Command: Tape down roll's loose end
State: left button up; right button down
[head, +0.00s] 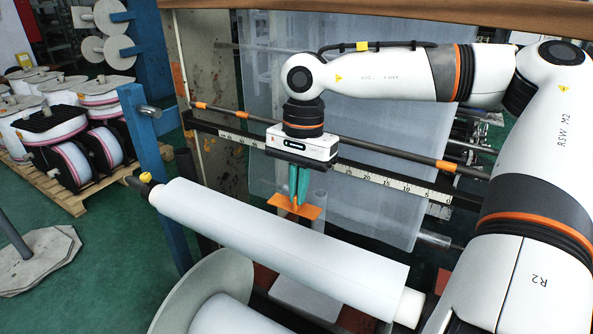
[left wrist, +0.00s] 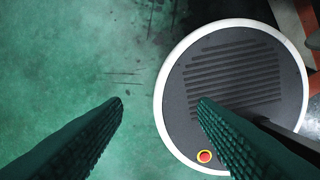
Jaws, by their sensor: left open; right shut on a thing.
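A white roll (head: 275,243) lies slantwise across the machine in the head view. Its loose end cannot be made out. My right gripper (head: 297,197) is above and behind the roll, pointing down, with its green fingers shut on a piece of orange tape (head: 310,212). The tape is flat and sits close to the roll's upper back edge; whether it touches the roll I cannot tell. My left gripper (left wrist: 160,105) shows only in the left wrist view. Its two dark green fingers are wide apart with nothing between them, above the green floor.
A translucent film sheet (head: 370,195) hangs behind my right gripper, with a ruled bar (head: 375,183) crossing it. A second white roll (head: 232,318) lies below in front. A blue post (head: 150,160) stands at left. A pallet (head: 75,200) holds several film reels.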

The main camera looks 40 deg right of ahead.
aim_at(299, 213)
pick_arm(q)
jog(key=s+a+f+b, duration=0.1)
jog(key=s+a+f, duration=0.15)
jog(key=s, duration=0.25)
pick_arm(e)
jog(key=f, duration=0.1)
jog(key=f+b, duration=0.1)
jog(key=s+a+f, duration=0.1)
jog(key=shift+f, duration=0.1)
notch_tip(299, 213, down, 2)
jog(key=shift+s+f+b, duration=0.1)
jog(key=shift+f+b, duration=0.1)
jog(key=shift+b, duration=0.7)
jog(key=shift+a+f+b, duration=0.1)
jog(key=shift+f+b, duration=0.2)
jog(key=shift+f, duration=0.5)
pick_arm(q)
jog(key=shift+w+d+f, duration=0.2)
jog(key=shift+w+f, duration=0.3)
jog(key=shift+f, duration=0.1)
jog(key=shift+w+d+f, duration=0.15)
jog(key=shift+w+f, duration=0.35)
jog(key=shift+f, duration=0.05)
jog(key=shift+a, duration=0.1)
pick_arm(e)
jog(key=shift+r, duration=0.1)
